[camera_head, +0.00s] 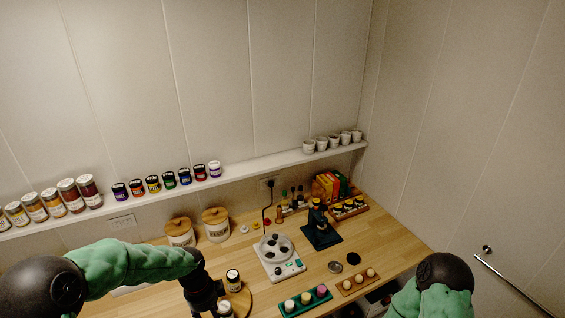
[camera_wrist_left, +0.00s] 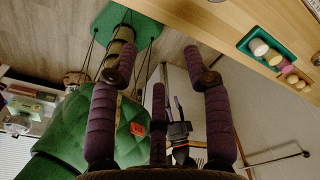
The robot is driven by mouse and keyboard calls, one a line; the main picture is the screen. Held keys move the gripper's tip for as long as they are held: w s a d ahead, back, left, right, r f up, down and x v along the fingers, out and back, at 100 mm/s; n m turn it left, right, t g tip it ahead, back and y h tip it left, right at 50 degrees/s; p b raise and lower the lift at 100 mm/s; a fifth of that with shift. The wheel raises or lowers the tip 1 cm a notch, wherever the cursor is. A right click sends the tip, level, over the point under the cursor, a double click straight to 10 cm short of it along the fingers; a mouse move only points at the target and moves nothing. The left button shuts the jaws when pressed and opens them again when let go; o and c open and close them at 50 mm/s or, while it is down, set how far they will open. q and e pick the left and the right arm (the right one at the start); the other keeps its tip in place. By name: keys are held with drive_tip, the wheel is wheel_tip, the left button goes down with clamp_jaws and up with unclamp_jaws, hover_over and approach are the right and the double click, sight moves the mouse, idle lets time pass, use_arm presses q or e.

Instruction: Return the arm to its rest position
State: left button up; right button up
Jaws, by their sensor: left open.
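My left arm comes in from the left in the head view, bent down at the wrist. My left gripper (camera_head: 205,297) is above the front left part of the wooden counter (camera_head: 140,302), beside a round wooden board. In the left wrist view its padded purple fingers (camera_wrist_left: 160,68) are spread with nothing between them. My right arm (camera_head: 436,286) shows only at its rounded joint and green upper part, at the lower right. A dark gripper with purple fingers, apparently my right gripper (camera_wrist_left: 178,122), shows small in the left wrist view; its opening is unclear.
Close to the left gripper are a jar (camera_head: 233,281) and a round board (camera_head: 244,296). A white device (camera_head: 279,262), green tray (camera_head: 304,303), and wooden tray (camera_head: 357,283) stand rightward. Lidded canisters (camera_head: 216,226) stand behind. A wall shelf (camera_head: 250,166) holds jars and cups.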

use_arm(q)
drive_tip(key=s+d+f+n+h, duration=0.2)
drive_tip(key=s+d+f+n, duration=0.3)
drive_tip(key=s+f+n, duration=0.6)
drive_tip(key=s+d+f+n+h, duration=0.1)
drive_tip(key=s+d+f+n, duration=0.3)
drive_tip(key=s+f+n, duration=0.75)
drive_tip(key=w+d+f+b, duration=0.1)
drive_tip(key=w+f+b, duration=0.1)
drive_tip(key=f+b, duration=0.7)
drive_tip(key=w+d+f+b, duration=0.1)
drive_tip(key=w+f+b, duration=0.1)
drive_tip(key=f+b, duration=0.6)
drive_tip(key=b, duration=0.3)
drive_tip(key=shift+f+t, duration=0.3)
drive_tip(key=shift+f, duration=0.05)
